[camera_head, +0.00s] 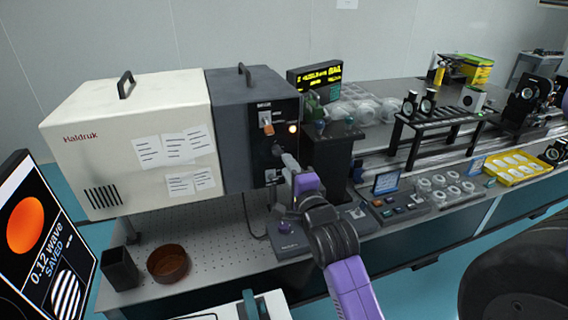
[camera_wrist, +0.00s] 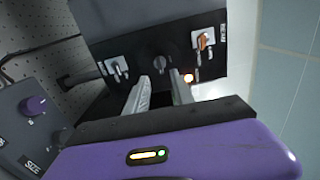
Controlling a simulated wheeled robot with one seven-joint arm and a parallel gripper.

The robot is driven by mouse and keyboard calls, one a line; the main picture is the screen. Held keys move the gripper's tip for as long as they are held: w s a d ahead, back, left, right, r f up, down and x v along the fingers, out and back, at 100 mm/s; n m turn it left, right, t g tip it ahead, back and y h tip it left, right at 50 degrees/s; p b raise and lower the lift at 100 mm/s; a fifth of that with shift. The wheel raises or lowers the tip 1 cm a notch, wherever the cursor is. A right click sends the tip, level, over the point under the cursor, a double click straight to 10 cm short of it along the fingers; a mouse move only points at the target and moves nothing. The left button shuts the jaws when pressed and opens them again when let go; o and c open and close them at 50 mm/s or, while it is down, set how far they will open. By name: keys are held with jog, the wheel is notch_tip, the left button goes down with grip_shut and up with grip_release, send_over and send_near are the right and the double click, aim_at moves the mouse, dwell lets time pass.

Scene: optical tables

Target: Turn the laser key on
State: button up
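The dark laser control panel (camera_head: 262,140) is on the front of the grey housing. In the wrist view, a dark round key switch (camera_wrist: 160,63) sits mid-panel. It is small, and I cannot tell which way its key points. My gripper (camera_wrist: 160,79) is open, its two grey fingers just in front of the key switch, one to each side. I cannot tell whether they touch it. In the head view, my gripper (camera_head: 282,158) reaches the panel and partly hides the key area.
An orange-handled switch (camera_wrist: 203,41), a glowing lamp (camera_wrist: 188,77) and a grey lever switch (camera_wrist: 117,67) are close by on the panel. A purple-knob box (camera_head: 287,240) stands below. A brown bowl (camera_head: 168,262) and dark cup (camera_head: 120,268) stand left on the breadboard.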

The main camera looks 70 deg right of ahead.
jog(key=shift+v, duration=1.15)
jog(key=s+a+f+n+t+y, duration=0.1)
jog(key=a+n+t+y, duration=0.15)
jog(key=a+n, duration=0.65)
jog(key=s+a+f+n+t+y, duration=0.1)
jog(key=a+f+n+t+y, duration=0.15)
jog(key=a+n, duration=0.7)
jog(key=s+a+f+n+g+y, duration=0.1)
jog(key=s+a+f+n+y, duration=0.2)
jog(key=s+a, duration=0.4)
jog(key=s+a+f+n+y, duration=0.4)
jog(key=s+a+n+y, duration=0.1)
jog(key=a, duration=0.5)
jog(key=s+n, duration=0.1)
jog(key=s, duration=0.1)
jog(key=shift+s+a+n+g+y, duration=0.35)
jog(key=shift+g+y, duration=0.05)
